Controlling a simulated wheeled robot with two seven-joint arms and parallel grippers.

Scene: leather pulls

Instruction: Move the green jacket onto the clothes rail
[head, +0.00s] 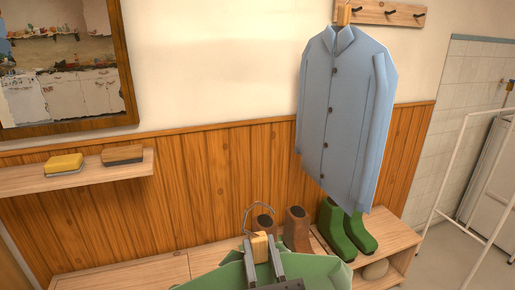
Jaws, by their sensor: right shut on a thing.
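The green jacket (318,268) is at the bottom of the head view, on a hanger with a grey wire hook (247,217) and a wooden block at its neck. My right gripper (262,248) is shut on that block, one finger on each side. The hook points up and is free of any bar. The jacket's lower part is out of the frame. The white clothes rail (463,130) stands at the right, apart from the jacket, and is partly cut off by the frame. My left gripper is not in view.
A blue jacket (345,110) hangs from a wooden peg board (385,12) on the wall. Brown boots (297,228) and green boots (345,230) stand on a low wooden bench (120,277). A shelf (75,175) and mirror are at left. Floor shows between bench and rail.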

